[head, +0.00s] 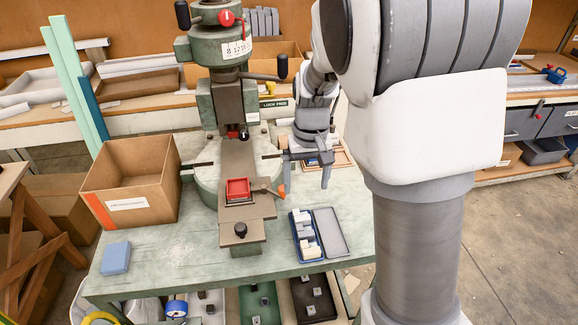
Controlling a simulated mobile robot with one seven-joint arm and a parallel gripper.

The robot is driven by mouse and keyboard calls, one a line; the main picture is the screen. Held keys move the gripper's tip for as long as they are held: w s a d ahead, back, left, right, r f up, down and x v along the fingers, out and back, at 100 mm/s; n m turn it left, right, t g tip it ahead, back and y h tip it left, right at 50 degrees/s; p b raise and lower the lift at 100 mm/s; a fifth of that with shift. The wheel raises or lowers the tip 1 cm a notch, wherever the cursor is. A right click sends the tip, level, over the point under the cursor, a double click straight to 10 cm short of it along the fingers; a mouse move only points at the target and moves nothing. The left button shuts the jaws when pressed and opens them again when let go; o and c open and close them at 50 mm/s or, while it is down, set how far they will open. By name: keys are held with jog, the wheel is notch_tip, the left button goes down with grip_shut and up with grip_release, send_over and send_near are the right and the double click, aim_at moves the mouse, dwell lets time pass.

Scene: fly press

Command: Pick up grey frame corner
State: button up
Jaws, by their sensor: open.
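My gripper (307,172) points down at the right side of the fly press, its two dark fingers apart. It is over or just in front of a small wooden tray (343,160) with something blue in it. My gripper hides part of this tray, and I cannot tell whether the fingers touch anything. No piece shows clearly enough for me to name it as the grey frame corner. Small grey pieces (310,310) lie in a black tray on the shelf below the table; their shape is too small to tell.
The green fly press (222,100) stands mid-table with a red fixture (238,188). A cardboard box (130,185) is on its left, a blue block (115,258) in front of that. An open blue case (295,228) with white pieces lies right of the press. The front left tabletop is mostly clear.

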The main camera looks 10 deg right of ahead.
jog(key=f, duration=0.2)
jog(key=b, duration=0.2)
send_near(306, 227)
jog(key=shift+s+a+f, duration=0.15)
jog(key=shift+s+a, duration=0.15)
jog(key=shift+s, duration=0.3)
jog(key=shift+s+a+f, duration=0.2)
jog(key=shift+s+a, duration=0.15)
jog(key=shift+s, duration=0.25)
jog(key=shift+w+d+f, duration=0.1)
jog(key=shift+d+f, duration=0.05)
jog(key=shift+f, duration=2.95)
jog(key=c, duration=1.4)
jog(key=shift+r, duration=0.1)
jog(key=shift+c, duration=0.2)
